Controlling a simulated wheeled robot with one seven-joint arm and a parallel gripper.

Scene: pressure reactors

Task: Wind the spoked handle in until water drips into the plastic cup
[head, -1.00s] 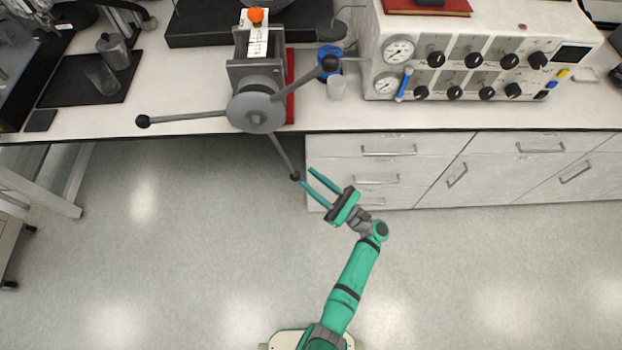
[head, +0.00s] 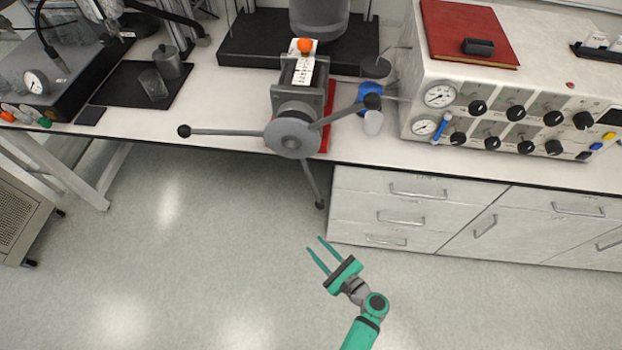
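The spoked handle (head: 291,138) is a grey hub with three dark-knobbed spokes on the front of a grey press. One spoke points left, one up and right, one down past the bench edge. The small plastic cup (head: 373,123) stands right of the handle, beside the upper-right spoke's knob and in front of a blue object. I cannot tell whether it holds water. My gripper (head: 319,256) is green, open and empty. It is below the lower spoke's knob (head: 320,205) in the picture, apart from it.
A control box (head: 500,95) with gauges and black knobs stands right of the cup. Drawers (head: 390,205) lie below the bench at right. A black mat (head: 125,88) with a metal pot and a glass is at left. The floor (head: 200,260) around my arm is clear.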

